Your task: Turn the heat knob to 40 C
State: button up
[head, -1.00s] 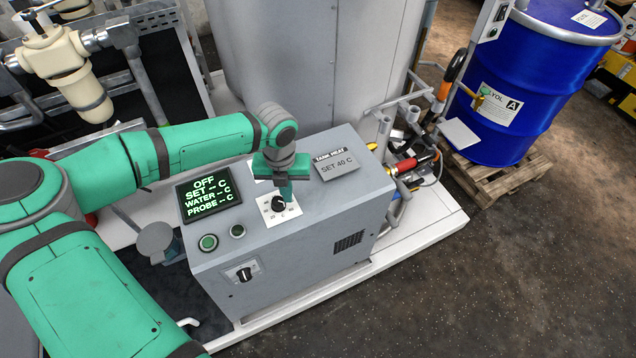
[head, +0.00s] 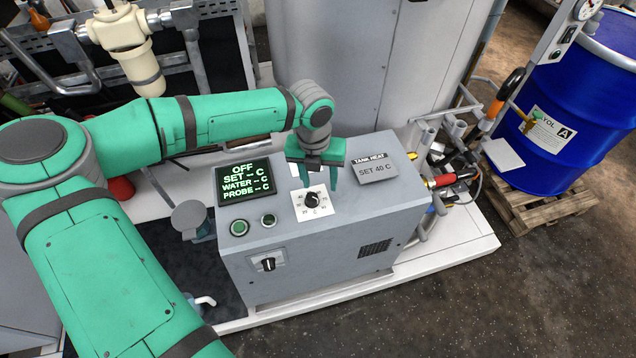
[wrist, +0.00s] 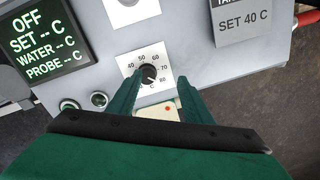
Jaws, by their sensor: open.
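The heat knob (head: 312,200) is black and sits on a white dial plate on top of the grey control cabinet. In the wrist view the knob (wrist: 148,74) has the dial marks 40 to 80 around it; I cannot tell surely which mark its pointer faces. My gripper (head: 315,184) is open and empty above and behind the knob. In the wrist view its two green fingers (wrist: 158,82) are spread on either side of the knob, apparently clear of it. The display (head: 245,181) reads OFF, with dashes for set, water and probe. A sign (head: 376,170) reads SET 40 C.
A second black knob (head: 268,264) is on the cabinet's front face. A tall grey tank (head: 370,60) stands behind, and a blue drum (head: 570,110) stands on a pallet at the right. The floor at front right is clear.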

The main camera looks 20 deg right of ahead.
notch_tip(320, 180, up, 8)
dwell(1.1)
jog(key=shift+w, duration=0.1)
notch_tip(320, 180, up, 11)
jog(key=shift+a+f, duration=0.2)
jog(key=shift+a, duration=0.25)
dwell(0.3)
